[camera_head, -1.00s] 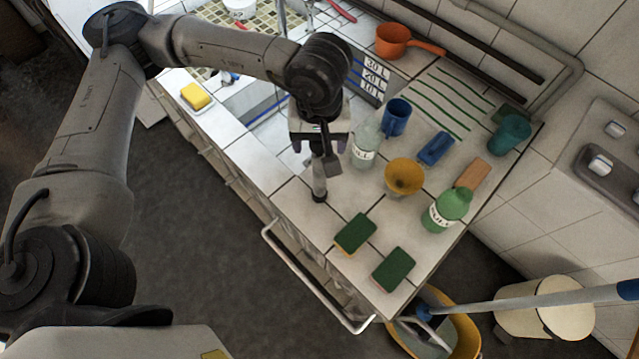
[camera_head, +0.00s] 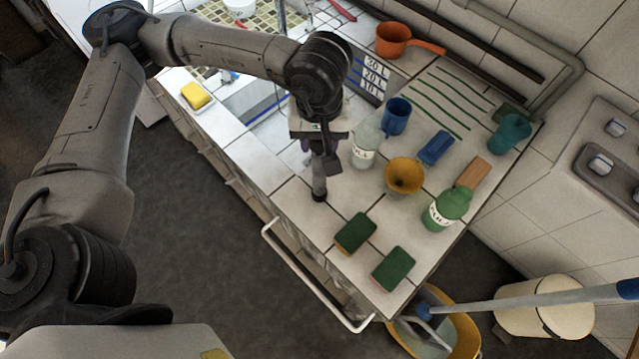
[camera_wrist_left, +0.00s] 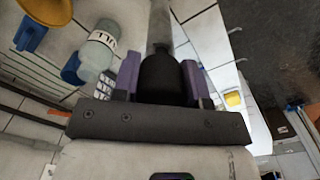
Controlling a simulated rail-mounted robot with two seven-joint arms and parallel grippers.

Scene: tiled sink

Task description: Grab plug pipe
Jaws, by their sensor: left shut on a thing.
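The plug pipe (camera_head: 319,188) stands upright on the tiled counter near its front edge, a grey tube with a dark base. In the left wrist view its black upper part (camera_wrist_left: 163,78) sits between the purple finger pads, with the grey tube leading away from it. My left gripper (camera_head: 321,150) points down over the pipe and is shut on its top part. The fingers are partly hidden in the head view by the wrist and the pipe. My right gripper is in neither view.
A clear labelled bottle (camera_head: 366,146) stands close right of the pipe. A blue cup (camera_head: 396,117), yellow funnel (camera_head: 404,177), green bottle (camera_head: 447,209) and green sponges (camera_head: 355,233) lie further right. The sink basin (camera_head: 262,112) opens behind left.

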